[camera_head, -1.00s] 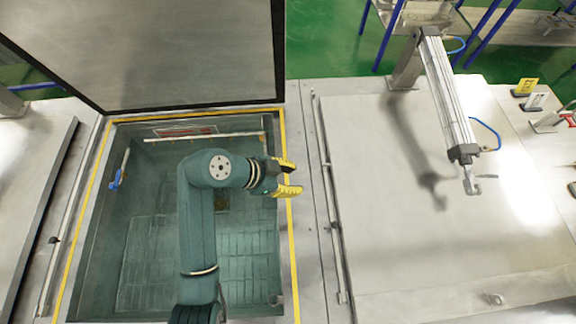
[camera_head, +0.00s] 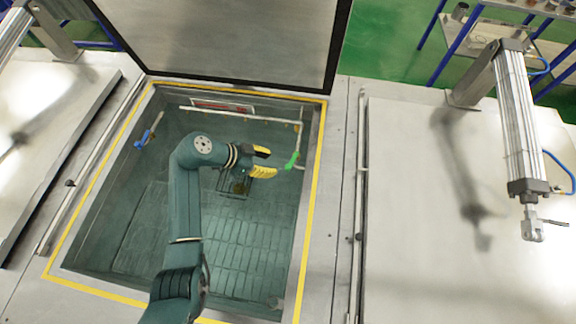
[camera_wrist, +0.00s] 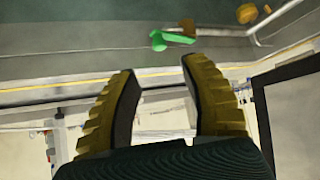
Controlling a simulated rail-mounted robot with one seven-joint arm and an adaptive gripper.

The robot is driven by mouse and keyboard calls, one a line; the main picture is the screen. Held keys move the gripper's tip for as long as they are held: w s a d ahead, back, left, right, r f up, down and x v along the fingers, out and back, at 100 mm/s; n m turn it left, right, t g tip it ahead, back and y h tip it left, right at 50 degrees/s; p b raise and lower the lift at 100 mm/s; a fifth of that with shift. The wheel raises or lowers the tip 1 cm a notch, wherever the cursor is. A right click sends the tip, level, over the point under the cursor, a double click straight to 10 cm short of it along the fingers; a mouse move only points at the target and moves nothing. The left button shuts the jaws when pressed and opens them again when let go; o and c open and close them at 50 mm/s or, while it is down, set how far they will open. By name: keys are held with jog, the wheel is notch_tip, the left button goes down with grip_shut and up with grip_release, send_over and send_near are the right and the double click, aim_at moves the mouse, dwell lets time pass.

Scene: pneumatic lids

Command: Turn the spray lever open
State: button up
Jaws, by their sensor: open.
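A green lever (camera_head: 292,160) sits on a thin pipe at the right inner wall of the open tank (camera_head: 180,235). It also shows at the top of the wrist view (camera_wrist: 158,40), beyond my fingertips. A blue lever (camera_head: 142,139) is on the tank's left wall; I cannot tell from the frames which lever is the spray lever. My gripper (camera_head: 266,162) has yellow fingers, spread apart with nothing between them. It is over the tank, a little left of the green lever and apparently apart from it. The wrist view shows both fingers (camera_wrist: 160,68) from behind.
A raised lid (camera_head: 230,40) stands open behind the tank. A pipe (camera_head: 235,115) runs along its back wall. Closed metal lids flank the tank; a pneumatic cylinder (camera_head: 517,120) rises over the right lid (camera_head: 420,250). The tank's yellow-edged rim (camera_head: 311,200) is close on the right.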

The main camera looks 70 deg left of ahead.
aim_at(287, 166)
jog(key=x, duration=0.9)
jog(key=shift+r, duration=0.1)
jog(key=shift+s, duration=0.1)
grip_shut()
